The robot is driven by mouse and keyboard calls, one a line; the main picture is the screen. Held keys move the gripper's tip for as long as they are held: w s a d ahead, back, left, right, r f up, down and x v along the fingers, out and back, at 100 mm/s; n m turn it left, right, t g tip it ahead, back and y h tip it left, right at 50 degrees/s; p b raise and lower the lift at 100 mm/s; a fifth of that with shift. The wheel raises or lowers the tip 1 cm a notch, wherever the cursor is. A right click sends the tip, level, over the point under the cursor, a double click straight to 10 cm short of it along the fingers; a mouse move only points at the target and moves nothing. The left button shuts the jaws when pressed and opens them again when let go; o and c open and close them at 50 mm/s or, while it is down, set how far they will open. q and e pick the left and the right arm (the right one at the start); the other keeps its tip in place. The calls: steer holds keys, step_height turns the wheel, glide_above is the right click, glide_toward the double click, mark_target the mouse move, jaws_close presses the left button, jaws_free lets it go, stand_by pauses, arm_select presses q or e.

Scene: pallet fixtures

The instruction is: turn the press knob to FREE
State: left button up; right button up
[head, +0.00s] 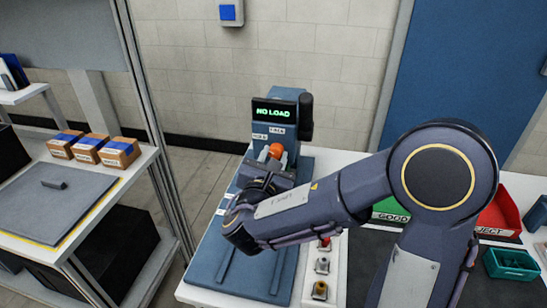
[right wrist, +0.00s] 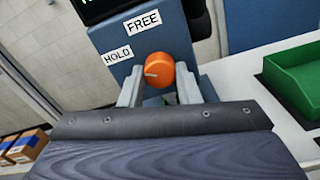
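The press knob is an orange round knob (head: 276,150) on the front of the blue-grey press (head: 290,109). In the right wrist view the knob (right wrist: 159,70) has a pale mark on its left side, towards the HOLD label (right wrist: 117,55). The FREE label (right wrist: 142,21) is above the knob. The press display (head: 273,113) reads NO LOAD. My right gripper (right wrist: 160,75) has its two fingers apart, one on each side of the knob. Whether they touch it is hard to tell. My left gripper is not in view.
Small push buttons (head: 322,265) stand at the bench's front, below my right arm. A green GOOD bin (head: 391,211), a red REJECT bin (head: 502,213) and a teal tray (head: 511,265) are to the right. A side shelf with boxes (head: 89,148) stands at the left.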

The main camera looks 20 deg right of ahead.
steer(key=shift+c, duration=1)
steer(key=shift+f+m+b, duration=0.2)
steer(key=shift+m+b, duration=0.1)
steer(key=shift+b, duration=0.35)
steer(key=m+b, duration=1)
steer(key=b, duration=0.6)
steer(key=shift+r+m+b, duration=0.15)
steer(key=shift+m+b, duration=0.55)
steer(key=shift+b, duration=0.4)
steer(key=o, duration=1)
steer(key=shift+s+a+r, duration=0.1)
